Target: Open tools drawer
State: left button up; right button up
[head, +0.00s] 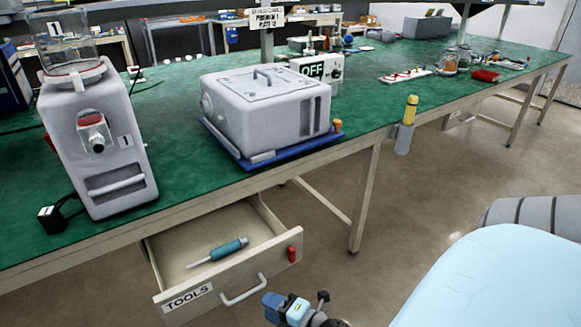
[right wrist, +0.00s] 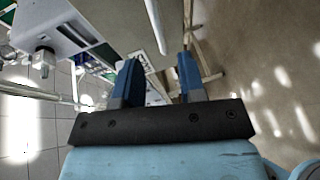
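The tools drawer (head: 205,293), with a TOOLS label on its front, is pulled out under the green bench in the head view. Its inside shows, with a teal-handled tool (head: 222,251) lying in it. The drawer has a pale bar handle (head: 243,290) on its front. My right gripper (head: 287,306) is just to the right of and below this handle, apparently apart from it. In the right wrist view its two blue fingers (right wrist: 158,82) are spread, with nothing clearly held between them. My left gripper is not in view.
A red cylinder (head: 292,254) is at the drawer's right front corner. A grey machine (head: 265,110) on a blue base and a taller one (head: 98,145) stand on the green bench (head: 180,92). A bench leg (head: 364,200) stands right of the drawer; open floor lies beyond.

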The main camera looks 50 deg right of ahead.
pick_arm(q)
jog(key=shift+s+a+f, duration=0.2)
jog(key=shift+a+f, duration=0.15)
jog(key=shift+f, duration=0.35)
pick_arm(e)
jog(key=v, duration=0.6)
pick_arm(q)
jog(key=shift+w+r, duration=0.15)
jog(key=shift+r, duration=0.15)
